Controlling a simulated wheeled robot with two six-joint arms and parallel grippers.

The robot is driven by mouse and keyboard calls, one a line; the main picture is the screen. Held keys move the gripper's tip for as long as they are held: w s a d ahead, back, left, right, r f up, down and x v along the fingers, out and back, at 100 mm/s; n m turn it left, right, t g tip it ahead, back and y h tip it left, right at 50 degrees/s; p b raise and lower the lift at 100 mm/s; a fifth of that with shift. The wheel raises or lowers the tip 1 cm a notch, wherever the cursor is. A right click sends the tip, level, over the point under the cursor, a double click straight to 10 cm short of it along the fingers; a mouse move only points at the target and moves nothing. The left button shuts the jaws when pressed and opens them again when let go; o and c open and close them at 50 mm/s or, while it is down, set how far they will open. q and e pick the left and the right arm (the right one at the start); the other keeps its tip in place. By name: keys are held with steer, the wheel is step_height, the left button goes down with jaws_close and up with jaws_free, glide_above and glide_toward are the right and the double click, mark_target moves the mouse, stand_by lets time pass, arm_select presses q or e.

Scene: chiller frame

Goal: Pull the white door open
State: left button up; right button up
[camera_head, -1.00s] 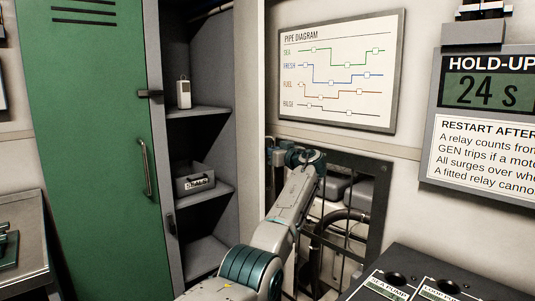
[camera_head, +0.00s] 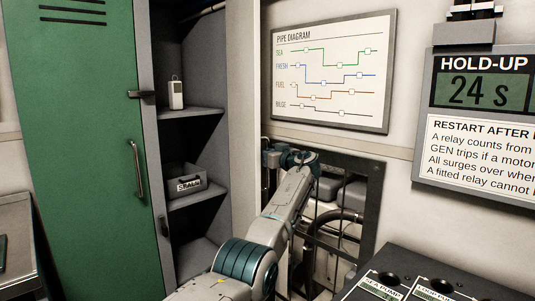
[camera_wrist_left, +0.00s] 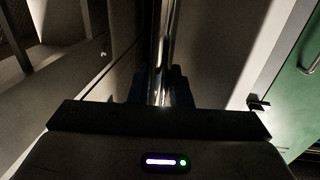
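A tall pale panel (camera_head: 242,110), which looks like the white door, stands between the grey shelves and the dark-framed wall opening in the head view. I see it at a steep angle. My left gripper (camera_head: 270,158) is beside its right edge, partly hidden by my own wrist. In the left wrist view a shiny upright bar (camera_wrist_left: 163,45), apparently the door's handle, runs between the dark fingers of my left gripper (camera_wrist_left: 160,88). The fingers sit close on both sides of it and look shut on it. My right gripper is in neither view.
A green locker door (camera_head: 85,150) with a bar handle (camera_head: 137,170) stands left of the grey shelves (camera_head: 195,112). Pipes show in the dark-framed opening (camera_head: 376,200). A dark console (camera_head: 445,262) is at lower right. A pipe diagram (camera_head: 335,72) hangs above.

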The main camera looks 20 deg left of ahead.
arm_select(q)
steer(key=b+v, duration=0.1)
steer(key=v, duration=0.6)
steer(key=shift+s+d, duration=0.15)
steer(key=shift+d, duration=0.05)
steer(key=shift+f, duration=0.1)
stand_by(0.3)
